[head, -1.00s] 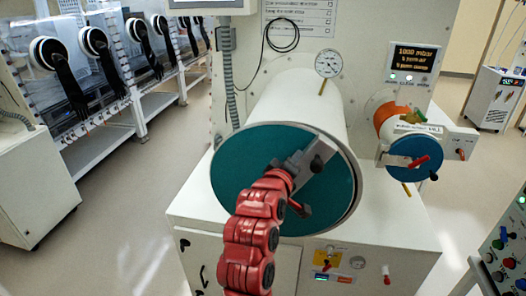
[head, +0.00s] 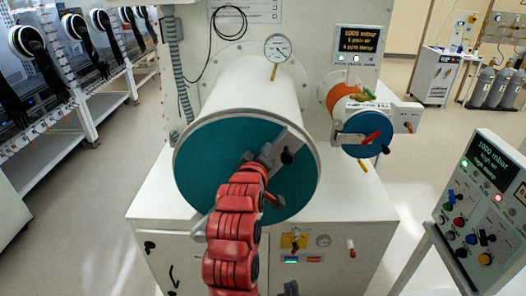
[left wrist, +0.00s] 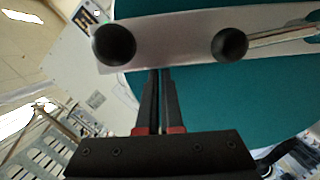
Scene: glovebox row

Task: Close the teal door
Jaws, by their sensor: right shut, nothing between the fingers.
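The teal door (head: 215,165) is a large round disc at the near end of the white cylinder (head: 250,90). It covers the cylinder's mouth; I cannot tell whether it is fully seated. A grey metal bar (head: 297,136) with dark knobs crosses it diagonally. My left gripper (head: 262,158), on the red arm, is at the bar over the door. In the left wrist view, its two fingers (left wrist: 158,100) are close together below the bar (left wrist: 175,40), against the teal door (left wrist: 240,95). Whether they grip anything is unclear. My right gripper (head: 291,288) seems to show only as a dark tip at the bottom edge.
A smaller blue round door (head: 365,138) with a red handle is at the right. A gauge (head: 277,46) stands on the cylinder. A control panel (head: 485,205) stands at the right front. Glovebox ports with black gloves (head: 40,65) line the left, with open floor between.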

